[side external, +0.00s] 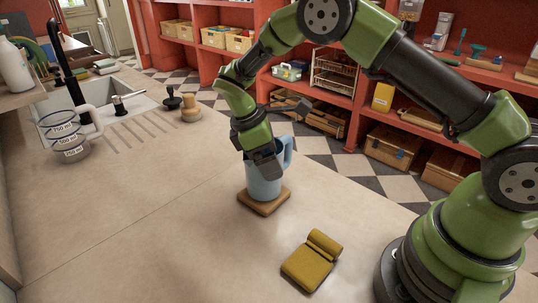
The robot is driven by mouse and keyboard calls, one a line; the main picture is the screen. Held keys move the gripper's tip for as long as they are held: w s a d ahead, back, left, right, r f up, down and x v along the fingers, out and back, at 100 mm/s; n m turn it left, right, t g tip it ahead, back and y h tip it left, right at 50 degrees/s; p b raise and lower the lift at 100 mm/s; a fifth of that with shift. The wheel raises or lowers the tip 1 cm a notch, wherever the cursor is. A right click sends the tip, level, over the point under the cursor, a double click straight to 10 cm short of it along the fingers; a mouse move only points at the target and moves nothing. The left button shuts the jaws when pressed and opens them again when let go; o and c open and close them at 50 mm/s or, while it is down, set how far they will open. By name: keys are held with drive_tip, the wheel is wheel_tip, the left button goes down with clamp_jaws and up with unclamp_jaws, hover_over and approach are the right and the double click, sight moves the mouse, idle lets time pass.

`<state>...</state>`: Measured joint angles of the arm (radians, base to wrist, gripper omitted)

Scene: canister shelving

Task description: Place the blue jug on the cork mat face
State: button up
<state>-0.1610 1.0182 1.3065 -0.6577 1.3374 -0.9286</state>
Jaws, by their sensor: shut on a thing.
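The blue jug (264,183) is light blue with a handle on its right side, and it looks upright. My gripper (262,160) is at the jug's top and shut on it, coming down from above; the fingertips are partly hidden against the jug. The cork mat (264,204) is a small square brown slab on the counter. The jug's base is over the middle of the mat and appears to touch it, though a tiny gap cannot be ruled out from this view.
A folded mustard cloth (312,262) lies on the counter in front. A clear measuring jug (65,137) stands at the left near the sink (100,97). Black and tan stampers (188,108) stand behind. The counter's right edge runs close by the mat; the counter left of it is clear.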

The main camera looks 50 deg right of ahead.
drive_tip(key=shift+f, duration=0.1)
drive_tip(key=o, duration=0.9)
